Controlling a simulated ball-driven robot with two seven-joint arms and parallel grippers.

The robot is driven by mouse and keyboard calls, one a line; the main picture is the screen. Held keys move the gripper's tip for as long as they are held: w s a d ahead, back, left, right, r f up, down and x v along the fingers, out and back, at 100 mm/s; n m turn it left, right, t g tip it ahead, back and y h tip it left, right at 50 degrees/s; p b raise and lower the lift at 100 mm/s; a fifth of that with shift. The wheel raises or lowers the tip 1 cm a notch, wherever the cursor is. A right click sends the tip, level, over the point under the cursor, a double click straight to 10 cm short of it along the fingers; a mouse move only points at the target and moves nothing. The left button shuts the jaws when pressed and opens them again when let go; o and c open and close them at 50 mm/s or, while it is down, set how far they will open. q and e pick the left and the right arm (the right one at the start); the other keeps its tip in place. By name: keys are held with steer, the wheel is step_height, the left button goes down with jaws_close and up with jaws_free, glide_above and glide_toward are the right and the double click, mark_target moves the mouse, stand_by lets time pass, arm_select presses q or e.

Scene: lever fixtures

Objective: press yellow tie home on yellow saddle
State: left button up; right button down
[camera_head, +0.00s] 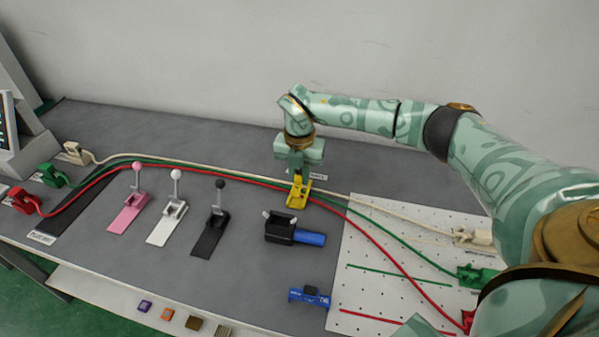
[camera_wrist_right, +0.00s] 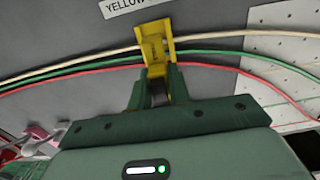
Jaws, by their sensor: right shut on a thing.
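My right gripper (camera_head: 299,176) points down at the yellow saddle (camera_head: 297,199) on the grey bench. In the right wrist view its fingers (camera_wrist_right: 158,84) are shut on the near end of a yellow piece, which I take as the yellow tie (camera_wrist_right: 155,68). The yellow saddle (camera_wrist_right: 153,34) lies just beyond it, and the two overlap, so I cannot tell how far the tie is seated. White, green and red cables (camera_wrist_right: 90,67) run across at the yellow parts. My left gripper is not in view.
Pink (camera_head: 128,212), white (camera_head: 167,222) and black (camera_head: 211,233) lever fixtures stand to the left. A black clamp with a blue handle (camera_head: 309,239) and a blue tool (camera_head: 309,297) lie nearer. A white perforated board (camera_head: 365,265) is at right.

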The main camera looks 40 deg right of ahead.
steer(key=shift+f, duration=0.1)
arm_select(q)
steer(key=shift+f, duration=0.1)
arm_select(e)
steer(key=shift+f, duration=0.65)
steer(key=shift+f, duration=0.2)
steer(key=shift+f, duration=0.4)
steer(key=c, duration=0.7)
jaws_free()
steer(key=shift+c, duration=0.2)
steer(key=shift+r, duration=0.1)
arm_select(q)
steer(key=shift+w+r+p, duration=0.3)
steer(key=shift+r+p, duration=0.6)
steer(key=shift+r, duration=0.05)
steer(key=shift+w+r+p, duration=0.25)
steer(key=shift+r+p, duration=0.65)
steer(key=shift+p, duration=0.05)
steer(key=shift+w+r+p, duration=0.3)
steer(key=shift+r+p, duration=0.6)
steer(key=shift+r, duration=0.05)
arm_select(e)
steer(key=shift+r, duration=3.45)
